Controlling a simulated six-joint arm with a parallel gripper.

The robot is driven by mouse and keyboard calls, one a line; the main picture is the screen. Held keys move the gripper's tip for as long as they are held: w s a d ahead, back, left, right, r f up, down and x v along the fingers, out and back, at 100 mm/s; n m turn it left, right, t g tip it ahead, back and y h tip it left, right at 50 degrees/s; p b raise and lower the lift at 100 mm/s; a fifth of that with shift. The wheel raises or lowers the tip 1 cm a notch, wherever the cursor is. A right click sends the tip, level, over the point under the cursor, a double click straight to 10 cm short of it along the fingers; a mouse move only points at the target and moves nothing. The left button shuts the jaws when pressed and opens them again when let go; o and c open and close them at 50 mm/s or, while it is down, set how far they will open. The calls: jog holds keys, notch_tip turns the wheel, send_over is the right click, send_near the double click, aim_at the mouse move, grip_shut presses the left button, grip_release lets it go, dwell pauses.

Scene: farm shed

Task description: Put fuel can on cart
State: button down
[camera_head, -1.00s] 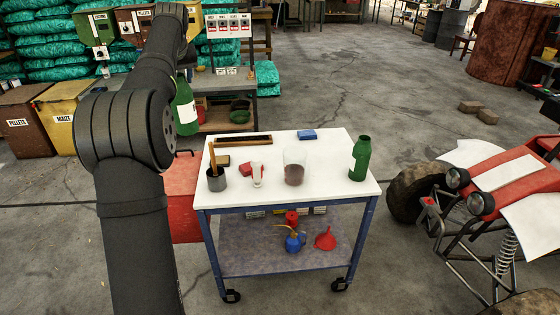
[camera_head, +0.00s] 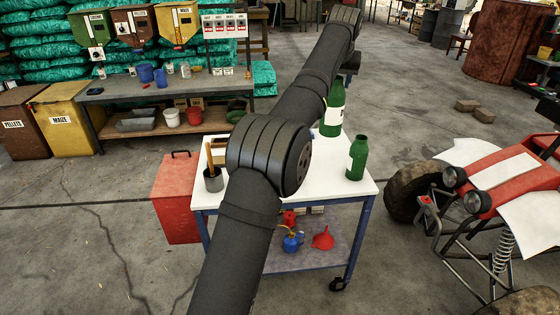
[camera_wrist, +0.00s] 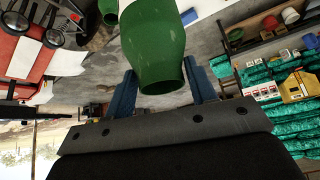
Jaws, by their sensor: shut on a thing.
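In the head view the held green bottle (camera_head: 333,108), with a white label, is upright over the back right of the white-topped cart (camera_head: 318,190). I cannot tell if it touches the top. A smaller green bottle (camera_head: 357,158) stands at the cart's right side. A red box with a black handle (camera_head: 175,210) stands left of the cart. I cannot tell which thing is the fuel can.
My arm hides the middle of the cart top. A blue oil can (camera_head: 291,241) and red funnel (camera_head: 323,238) lie on the lower shelf. A red vehicle (camera_head: 490,190) stands at right.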

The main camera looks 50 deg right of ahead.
jog(key=s+d+m+g, duration=0.1)
jog(key=s+d+m, duration=0.15)
jog(key=s, duration=0.85)
notch_tip(320, 180, down, 15)
jog(key=w+d+f, duration=0.3)
jog(key=w+f, duration=0.7)
jog(key=w, duration=0.1)
jog(key=shift+w+d+f+n+h, duration=0.3)
jog(key=shift+w+f+n, duration=0.05)
jog(key=shift+f, duration=0.15)
jog(key=c, duration=0.6)
grip_release()
jog(key=shift+f, duration=0.1)
